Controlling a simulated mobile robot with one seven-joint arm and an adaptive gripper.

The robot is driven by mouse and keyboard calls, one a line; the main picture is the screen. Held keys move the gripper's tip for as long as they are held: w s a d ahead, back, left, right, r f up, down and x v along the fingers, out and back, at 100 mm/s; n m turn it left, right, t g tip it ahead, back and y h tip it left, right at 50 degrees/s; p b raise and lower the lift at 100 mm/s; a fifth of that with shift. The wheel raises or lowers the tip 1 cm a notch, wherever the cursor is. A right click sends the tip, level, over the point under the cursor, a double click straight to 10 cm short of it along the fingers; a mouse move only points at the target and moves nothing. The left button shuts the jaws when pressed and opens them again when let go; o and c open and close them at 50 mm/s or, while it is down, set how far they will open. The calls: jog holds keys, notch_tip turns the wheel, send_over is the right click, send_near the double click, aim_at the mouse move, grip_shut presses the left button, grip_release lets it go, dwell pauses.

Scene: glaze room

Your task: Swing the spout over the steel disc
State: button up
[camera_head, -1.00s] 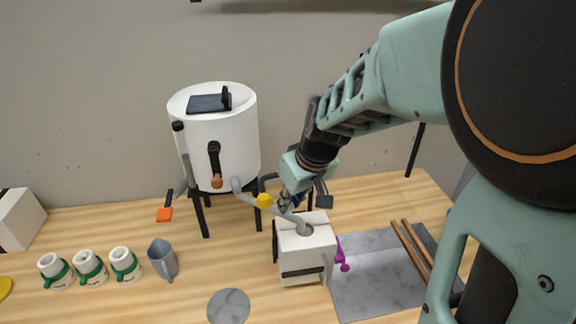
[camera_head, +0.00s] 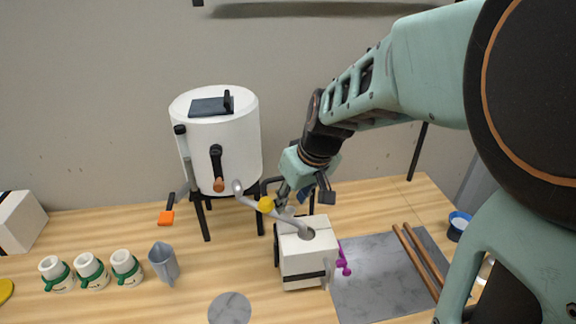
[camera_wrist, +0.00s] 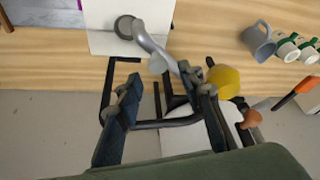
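The spout (camera_head: 290,219) is a bent grey pipe from the front of a white tank (camera_head: 233,140). Its free end is over the round opening of a white box (camera_head: 305,262), not over the disc. A yellow knob (camera_head: 266,204) is on the spout. The steel disc (camera_head: 229,308) lies flat on the table, left of the box and nearer the front. My gripper (camera_head: 284,196) is behind the spout near the knob. In the wrist view its fingers (camera_wrist: 168,90) are apart with nothing clearly held; the spout (camera_wrist: 151,44) and knob (camera_wrist: 222,80) are by the right fingertip. Contact is unclear.
A grey jug (camera_head: 163,262) and green-banded cups (camera_head: 91,270) stand left of the disc. An orange-ended lever (camera_head: 167,217) hangs at the tank's left. A grey slab (camera_head: 375,280) with two wooden sticks (camera_head: 420,260) lies right. The table around the disc is clear.

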notch_tip(320, 180, up, 8)
jog(key=shift+r, duration=0.1)
